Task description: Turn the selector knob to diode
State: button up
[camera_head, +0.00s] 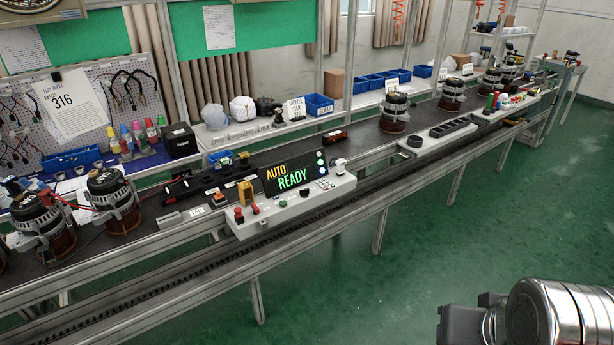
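A light grey control panel (268,222) sits on the near edge of the line, left of centre. Its black display (292,176) reads "AUTO READY". The panel carries a red mushroom button (239,215), a green button (283,204), a dark round control (305,193) and several small buttons. They are too small to tell which one is the selector knob or where it points. Part of my arm, a shiny metal cylinder with a grey end, shows at the bottom right, far from the panel. The fingertips of my gripper cannot be made out.
A second panel (402,151) with dark round parts lies further right along the line. Alternators (394,112) stand on the bench, with more at the left (113,197). Blue bins (319,104) are behind. The green floor (420,255) in front is clear.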

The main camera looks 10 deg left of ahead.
aim_at(304, 193)
jog(key=i, duration=1.55)
jog(key=u, duration=3)
jog(key=i, duration=0.65)
jog(key=z, duration=0.05)
